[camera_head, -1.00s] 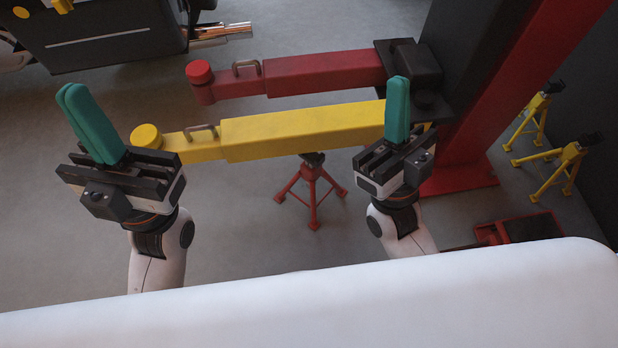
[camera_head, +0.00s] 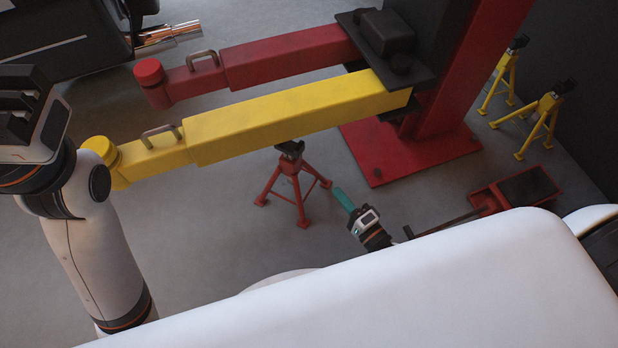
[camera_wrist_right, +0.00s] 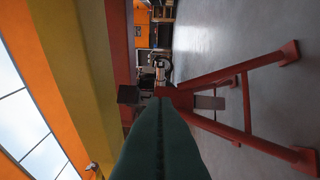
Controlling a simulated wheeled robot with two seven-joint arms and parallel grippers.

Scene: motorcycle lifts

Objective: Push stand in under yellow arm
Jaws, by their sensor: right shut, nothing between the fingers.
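The red stand (camera_head: 296,184) with a black top stands upright on the floor, just below the near edge of the yellow arm (camera_head: 300,110) in the head view. I cannot tell how far under the arm its top is. My right gripper (camera_head: 342,198), with green fingers, is low at the stand's right, near a leg. In the right wrist view the shut green fingers (camera_wrist_right: 160,140) point toward the stand (camera_wrist_right: 245,105), which appears sideways; contact is unclear. My left gripper (camera_head: 28,115) is at the left edge, its fingertips out of view.
A red lift arm (camera_head: 290,58) runs behind the yellow one to a red column (camera_head: 470,90) on a red base plate (camera_head: 410,150). A red floor jack (camera_head: 515,190) lies at right. Yellow stands (camera_head: 543,125) are by the dark wall. Floor left of the stand is clear.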

